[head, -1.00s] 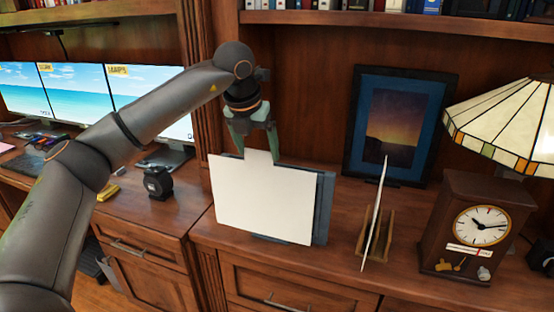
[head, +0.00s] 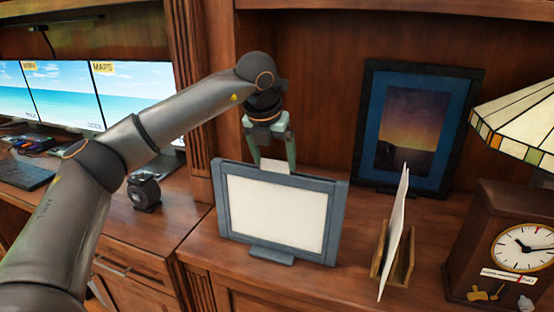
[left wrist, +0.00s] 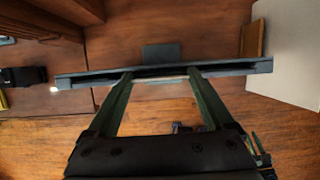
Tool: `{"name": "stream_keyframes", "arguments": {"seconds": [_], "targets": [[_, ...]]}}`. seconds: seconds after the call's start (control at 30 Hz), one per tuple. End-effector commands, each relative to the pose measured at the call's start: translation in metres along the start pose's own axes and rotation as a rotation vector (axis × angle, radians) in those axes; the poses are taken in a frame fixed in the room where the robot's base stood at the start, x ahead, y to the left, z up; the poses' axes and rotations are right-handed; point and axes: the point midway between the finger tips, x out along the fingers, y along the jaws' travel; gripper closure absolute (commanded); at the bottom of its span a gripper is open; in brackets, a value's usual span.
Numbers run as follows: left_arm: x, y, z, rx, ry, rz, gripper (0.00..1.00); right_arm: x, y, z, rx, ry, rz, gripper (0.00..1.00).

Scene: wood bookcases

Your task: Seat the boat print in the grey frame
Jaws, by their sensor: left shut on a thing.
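The grey frame (head: 332,225) stands upright on the wood counter on its small foot. A plain white print (head: 277,210) sits inside it and fills its window; no boat picture shows on this face. The print's white tab (head: 276,167) sticks up above the top bar. My left gripper (head: 275,168) is shut on this tab, just above the frame. In the left wrist view the fingers (left wrist: 160,75) reach the slotted top of the frame (left wrist: 90,79), with a thin pale edge between them. My right gripper is not in view.
A wooden rack (head: 404,262) holding white cards (head: 393,230) stands to the right of the frame. Behind is a blue-bordered sunset picture (head: 412,130). A clock (head: 510,250) and lamp (head: 520,115) stand at far right. A black object (head: 144,192) and monitors are left.

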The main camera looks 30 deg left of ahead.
Motion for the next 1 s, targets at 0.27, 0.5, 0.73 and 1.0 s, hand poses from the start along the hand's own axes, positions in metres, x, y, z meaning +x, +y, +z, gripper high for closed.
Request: {"name": "stream_keyframes", "arguments": {"seconds": [0.27,0.5,0.73,1.0], "targets": [[0.002,0.000,0.000,-0.004,-0.006,0.000,0.96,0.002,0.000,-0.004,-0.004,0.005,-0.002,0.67],[0.004,0.000,-0.001,-0.004,-0.005,0.001,0.05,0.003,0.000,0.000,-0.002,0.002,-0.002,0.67],[0.004,0.000,-0.001,-0.004,-0.005,0.001,0.00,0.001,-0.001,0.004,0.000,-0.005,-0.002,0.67],[-0.019,-0.001,0.001,-0.003,-0.007,-0.001,0.00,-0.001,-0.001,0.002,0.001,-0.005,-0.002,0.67]]}}
